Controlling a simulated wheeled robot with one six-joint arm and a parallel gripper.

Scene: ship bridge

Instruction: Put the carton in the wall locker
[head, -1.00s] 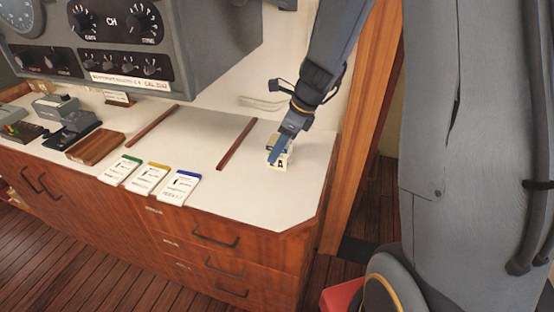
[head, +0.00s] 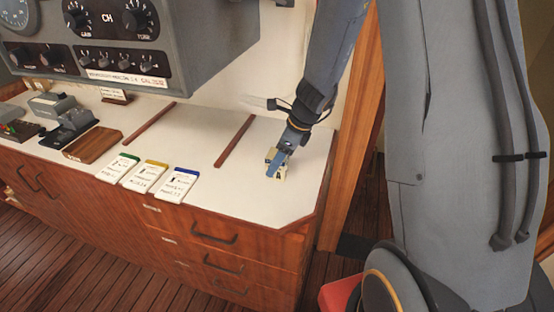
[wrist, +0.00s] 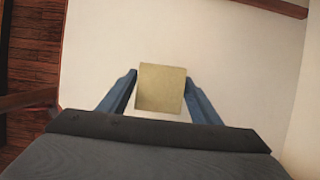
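The carton (head: 281,174) is a small pale box at the right end of the white counter, partly hidden by a blue finger of my gripper (head: 275,165). In the wrist view the carton (wrist: 161,88) shows a plain tan face between the two blue fingertips of my gripper (wrist: 161,82). The fingers lie against its left and right sides, so my gripper is shut on it. I cannot tell whether its underside touches the counter. The wall locker is not in view.
The white counter (head: 235,190) has two raised wooden strips (head: 234,141) (head: 151,125). Three cards with green, yellow and blue tops (head: 174,184) lie along its front edge. A grey radio panel (head: 110,40) overhangs the left. A wooden post (head: 350,140) stands right of the counter.

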